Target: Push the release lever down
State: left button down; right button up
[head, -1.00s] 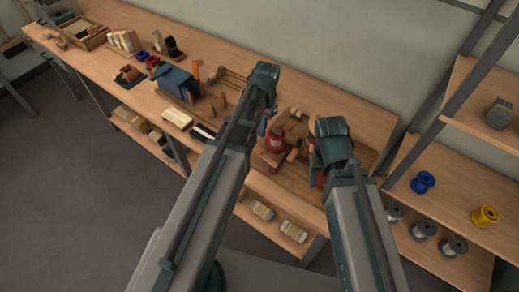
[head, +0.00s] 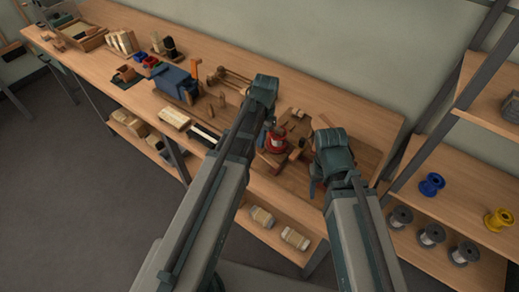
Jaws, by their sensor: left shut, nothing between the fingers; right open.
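A blue machine (head: 172,83) stands on the bench left of my arms. An upright orange lever (head: 195,68) is at its right side; I cannot tell if it is the release lever. A red round part (head: 277,143) sits on a wooden fixture between my arms. My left gripper (head: 263,134) is mostly hidden behind its arm, beside the red part; it is shut with nothing seen in it. My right gripper (head: 316,182) is low at the right side of the fixture, mostly covered by its arm, and open. Contact with the fixture cannot be made out.
The long wooden bench (head: 365,118) is bare at its back right. Pale blocks (head: 173,117) lie in front of the blue machine. A lower shelf holds bundles (head: 262,217).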

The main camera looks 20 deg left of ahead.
pick_arm(q)
jog(key=shift+f+b, duration=1.95)
pick_arm(e)
jog(key=shift+f, duration=2)
pick_arm(q)
jog(key=shift+r+p, duration=0.4)
pick_arm(e)
jog(key=shift+r, duration=0.4)
pick_arm(q)
jog(key=shift+w+d+r+p, duration=0.15)
jog(key=shift+w+d, duration=0.05)
jog(key=shift+w, duration=0.3)
jog(key=shift+w+d+r+p, duration=0.2)
jog(key=shift+w, duration=0.25)
jog(key=shift+w+d+r+p, duration=0.15)
jog(key=shift+w+d, duration=0.05)
jog(key=shift+w, duration=0.3)
pick_arm(e)
jog(key=shift+r, duration=0.5)
pick_arm(q)
jog(key=shift+r, duration=0.15)
pick_arm(e)
jog(key=shift+r, duration=0.15)
